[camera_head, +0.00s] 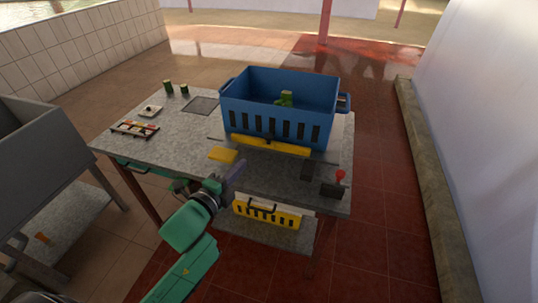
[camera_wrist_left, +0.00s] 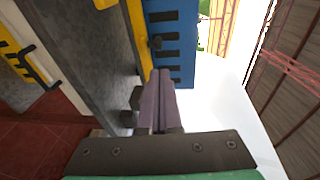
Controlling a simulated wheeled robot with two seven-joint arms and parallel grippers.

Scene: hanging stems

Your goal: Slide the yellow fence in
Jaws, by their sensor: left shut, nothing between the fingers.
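The yellow fence (camera_head: 270,146) is a long yellow bar along the foot of the blue crate's front side, with a dark knob near its middle. In the left wrist view the yellow bar (camera_wrist_left: 138,40) runs beside the crate's slotted wall. A flat yellow piece (camera_head: 222,155) sticks out near its left end. The blue crate (camera_head: 250,112) stands on the grey table and holds a green stem (camera_head: 286,98). My left gripper (camera_head: 236,172) is shut and empty, in front of the fence; its fingers (camera_wrist_left: 158,80) point toward the crate side. My right gripper is not in view.
A dark block with a red-knobbed lever (camera_head: 335,187) stands at the table's front right. A yellow crate (camera_head: 266,213) sits on the lower shelf. The table's left middle is clear.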

